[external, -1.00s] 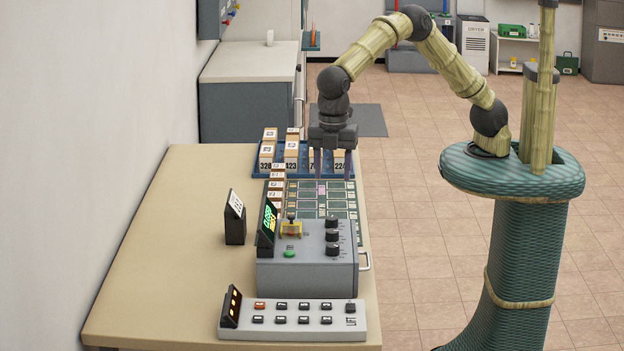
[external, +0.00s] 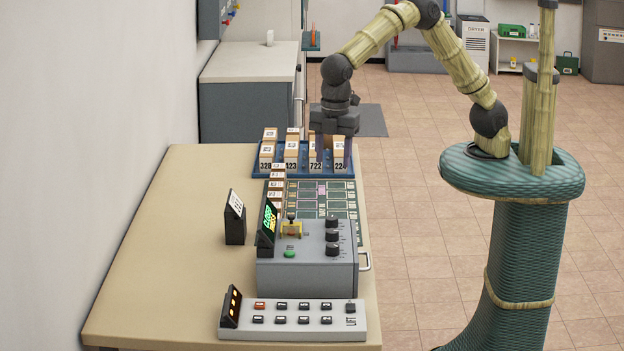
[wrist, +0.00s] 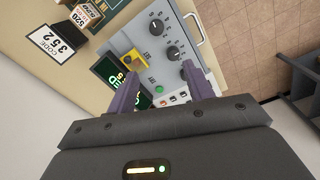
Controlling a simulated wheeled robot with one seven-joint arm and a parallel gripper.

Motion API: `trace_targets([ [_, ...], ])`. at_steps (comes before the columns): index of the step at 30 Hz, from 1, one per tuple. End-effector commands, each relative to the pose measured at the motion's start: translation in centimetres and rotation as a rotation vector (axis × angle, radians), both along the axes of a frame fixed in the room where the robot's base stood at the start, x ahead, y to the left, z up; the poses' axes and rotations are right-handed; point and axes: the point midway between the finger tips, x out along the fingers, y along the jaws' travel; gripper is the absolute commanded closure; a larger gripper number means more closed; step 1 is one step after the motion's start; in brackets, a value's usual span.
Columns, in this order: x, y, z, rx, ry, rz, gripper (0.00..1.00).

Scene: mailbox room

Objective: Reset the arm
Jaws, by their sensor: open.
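The table (external: 170,260) holds a green gridded board (external: 340,203), the grey control box (external: 300,268), a button panel (external: 300,319) and a code sign (external: 235,220), which reads 352 in the wrist view (wrist: 53,38). The table's left side is clear.

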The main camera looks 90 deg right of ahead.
Motion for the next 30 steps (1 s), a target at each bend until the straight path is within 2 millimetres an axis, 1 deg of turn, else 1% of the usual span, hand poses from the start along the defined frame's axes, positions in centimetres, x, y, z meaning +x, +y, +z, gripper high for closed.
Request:
trace_targets([
  [1, -0.3, -2.3, 0.0, 0.001, -0.01, -0.069, 0.48],
  [2, -0.6, -3.5, -0.2, 0.003, -0.015, -0.109, 0.48],
  [3, -0.9, -5.1, -0.3, 0.007, -0.024, -0.165, 0.48],
  [5, -1.6, -7.5, -0.6, 0.015, -0.037, -0.252, 0.48],
  [6, -2.1, -9.1, -0.7, 0.02, -0.045, -0.309, 0.48],
  [8, -2.9, -11.4, -1.0, 0.031, -0.058, -0.399, 0.48],
  [9, -3.6, -13.0, -1.2, 0.038, -0.066, -0.459, 0.48],
  [11, -4.8, -15.3, -1.5, 0.05, -0.08, -0.552, 0.48],
  [12, -5.6, -16.8, -1.7, 0.059, -0.089, -0.615, 0.48],
  [14, -7.0, -18.9, -2.0, 0.071, -0.101, -0.711, 0.48],
  [15, -8.0, -20.3, -2.2, 0.081, -0.11, -0.775, 0.48],
  [18, -10.9, -23.4, -2.8, 0.106, -0.133, -0.938, 0.48],
  [21, -13.5, -25.8, -3.5, 0.131, -0.153, -1.08, 0.48],
  [24, -15.3, -27.1, -3.9, 0.15, -0.168, -1.169, 0.48],
  [27, -15.9, -27.5, -4.0, 0.156, -0.172, -1.205, 0.48],
  [30, -15.9, -27.5, -4.1, 0.157, -0.172, -1.206, 0.48],
])
